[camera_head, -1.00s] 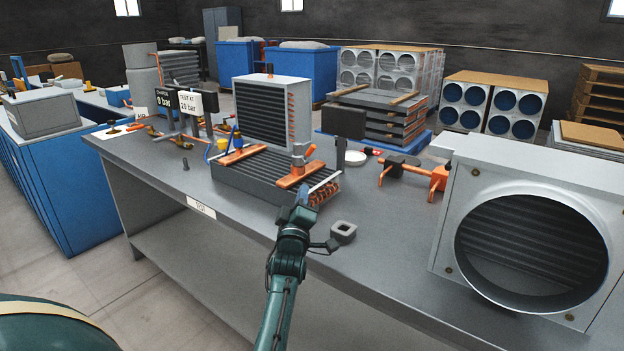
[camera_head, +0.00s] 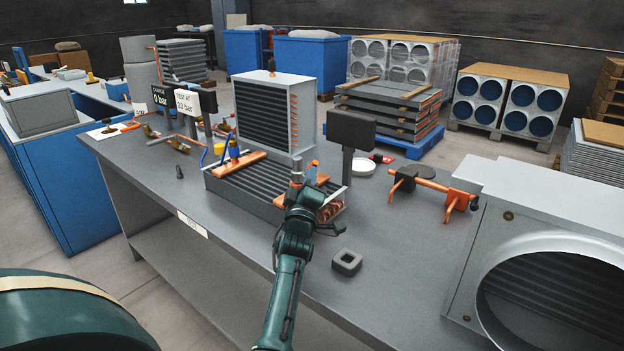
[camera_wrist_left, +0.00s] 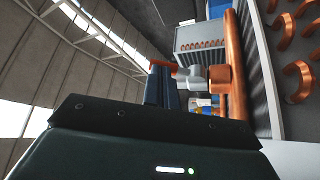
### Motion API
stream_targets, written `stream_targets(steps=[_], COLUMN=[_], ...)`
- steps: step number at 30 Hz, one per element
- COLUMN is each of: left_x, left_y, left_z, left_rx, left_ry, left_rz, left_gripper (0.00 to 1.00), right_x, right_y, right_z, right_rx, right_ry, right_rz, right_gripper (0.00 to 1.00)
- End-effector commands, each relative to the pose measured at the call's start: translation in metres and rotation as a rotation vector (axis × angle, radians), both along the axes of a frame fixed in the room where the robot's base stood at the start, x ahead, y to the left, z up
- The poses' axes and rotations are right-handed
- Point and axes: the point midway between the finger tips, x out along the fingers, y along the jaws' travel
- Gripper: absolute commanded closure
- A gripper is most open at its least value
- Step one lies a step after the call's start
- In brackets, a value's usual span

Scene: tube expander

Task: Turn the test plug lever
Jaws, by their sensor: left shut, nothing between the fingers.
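The test plug (camera_head: 297,172) is a grey upright fitting on the orange clamp bar at the right end of the finned coil block (camera_head: 250,183). Its orange lever (camera_head: 312,167) sticks out to the upper right. In the left wrist view the grey plug (camera_wrist_left: 192,77) and orange lever (camera_wrist_left: 163,64) show just beyond my fingers. My left gripper (camera_head: 305,191) is shut and empty, just in front of and below the lever. Its fingers also show in the left wrist view (camera_wrist_left: 159,88), their tips near the lever; contact cannot be told. My right gripper is out of view.
A dark panel on a post (camera_head: 348,130) stands right behind the coil block. A grey square ring (camera_head: 347,262) lies on the bench to the right of my arm. A large fan housing (camera_head: 470,255) fills the right. Pressure signs (camera_head: 188,101) stand at the left.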

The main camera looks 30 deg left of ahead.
Motion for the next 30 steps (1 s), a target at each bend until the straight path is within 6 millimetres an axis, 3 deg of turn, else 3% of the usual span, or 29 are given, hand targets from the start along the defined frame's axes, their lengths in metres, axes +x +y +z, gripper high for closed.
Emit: stream_targets(steps=[13,20,30], left_x=[0.0,0.001,0.001], left_y=[0.001,0.007,0.011], left_z=[0.002,0.015,0.012], left_rx=[0.0,-0.082,-0.098], left_ry=[0.0,0.007,0.009], left_rz=[0.0,0.0,0.0], left_gripper=[1.0,1.0,1.0], right_x=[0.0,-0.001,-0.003], right_y=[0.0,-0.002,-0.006], right_z=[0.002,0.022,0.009], right_rx=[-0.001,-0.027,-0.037], right_ry=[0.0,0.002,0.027], right_rz=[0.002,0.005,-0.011], right_gripper=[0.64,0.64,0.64])
